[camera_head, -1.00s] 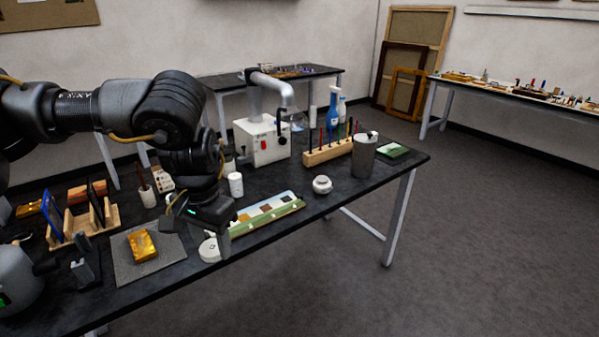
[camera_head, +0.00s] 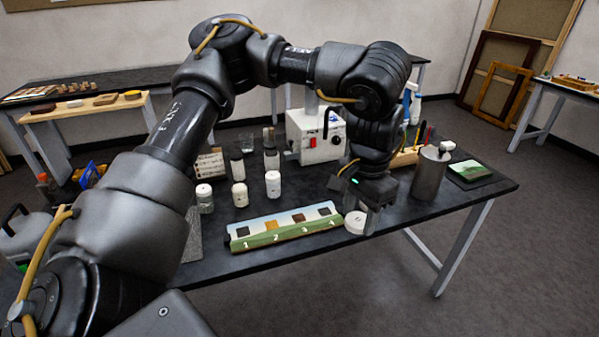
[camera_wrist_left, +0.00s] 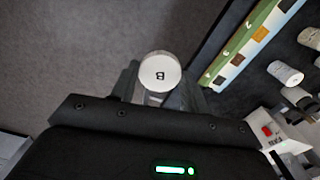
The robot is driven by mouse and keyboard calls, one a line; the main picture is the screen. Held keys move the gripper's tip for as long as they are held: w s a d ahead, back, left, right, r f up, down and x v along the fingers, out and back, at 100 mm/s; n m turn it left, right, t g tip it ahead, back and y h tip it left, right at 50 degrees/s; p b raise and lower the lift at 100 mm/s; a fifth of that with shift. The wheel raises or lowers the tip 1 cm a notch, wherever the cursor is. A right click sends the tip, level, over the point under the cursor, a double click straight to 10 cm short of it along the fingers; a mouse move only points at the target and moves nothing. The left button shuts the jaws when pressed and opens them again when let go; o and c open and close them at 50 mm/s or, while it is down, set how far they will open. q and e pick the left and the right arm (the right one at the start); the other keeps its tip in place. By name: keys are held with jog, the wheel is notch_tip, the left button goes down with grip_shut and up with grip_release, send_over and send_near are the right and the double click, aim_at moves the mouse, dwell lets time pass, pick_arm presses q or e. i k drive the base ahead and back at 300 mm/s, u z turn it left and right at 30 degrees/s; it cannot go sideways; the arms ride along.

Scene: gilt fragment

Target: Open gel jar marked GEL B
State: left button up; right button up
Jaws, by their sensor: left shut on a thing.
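A round white lid marked B (camera_wrist_left: 159,72) shows between the fingers of my left gripper (camera_wrist_left: 158,88) in the left wrist view. Part of a pale, clear body shows just below the lid. In the head view, my left gripper (camera_head: 365,205) points down near the table's front edge, right of the numbered strip. It is shut on the B-marked jar (camera_head: 356,222), whose white round top shows below the fingers. Whether the jar touches the table is hard to tell. The rest of its body is hidden. My right gripper is not in view.
The painted numbered strip (camera_head: 285,226) lies left of the gripper. Several white-capped jars (camera_head: 239,194) stand behind it. A white box with a red switch (camera_head: 318,135) is behind the gripper.

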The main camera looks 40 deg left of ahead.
aim_at(241, 196)
jog(key=u, duration=0.3)
jog(key=i, duration=0.7)
jog(key=u, duration=0.5)
jog(key=i, duration=0.55)
